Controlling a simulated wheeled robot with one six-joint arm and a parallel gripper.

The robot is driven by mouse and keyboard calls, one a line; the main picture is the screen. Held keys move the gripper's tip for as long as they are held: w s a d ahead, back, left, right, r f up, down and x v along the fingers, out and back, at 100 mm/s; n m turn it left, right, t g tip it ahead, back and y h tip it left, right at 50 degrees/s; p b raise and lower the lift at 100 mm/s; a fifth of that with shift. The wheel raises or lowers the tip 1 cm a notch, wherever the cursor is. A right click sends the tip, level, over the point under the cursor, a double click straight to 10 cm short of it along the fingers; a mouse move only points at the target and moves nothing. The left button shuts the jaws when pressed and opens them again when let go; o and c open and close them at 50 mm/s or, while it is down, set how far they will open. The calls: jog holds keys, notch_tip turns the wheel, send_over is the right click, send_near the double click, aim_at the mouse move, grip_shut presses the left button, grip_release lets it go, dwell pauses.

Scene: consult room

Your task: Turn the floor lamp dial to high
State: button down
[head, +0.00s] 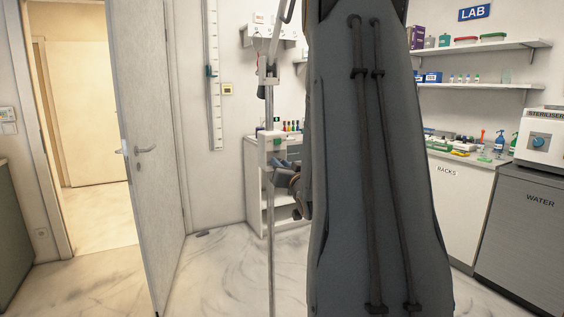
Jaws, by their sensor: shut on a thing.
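The floor lamp is a thin pale pole (271,235) standing left of the middle, with a jointed upper arm that runs out of the top of the view. A whitish control box (266,149) with a small green patch sits partway up the pole. My gripper (275,168) is at this box, on its lower right side, and is shut on the dial there. The dial itself is hidden by the gripper, so its setting cannot be read. My large dark arm link covers the middle of the view.
A grey door (148,150) stands open at left beside a lit doorway. A white shelf unit (253,185) stands behind the lamp. A white counter (463,205), wall shelves (480,86) and a steriliser (540,138) are at right.

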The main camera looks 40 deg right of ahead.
jog(key=m+g+p, duration=0.1)
jog(key=m+p, duration=0.2)
jog(key=m, duration=0.2)
jog(key=shift+r+m, duration=0.15)
jog(key=shift+m, duration=0.25)
dwell(0.4)
jog(key=c, duration=1.6)
grip_release()
jog(key=shift+o, duration=0.2)
jog(key=b+v, duration=0.1)
jog(key=v, duration=0.7)
jog(key=shift+w, duration=0.15)
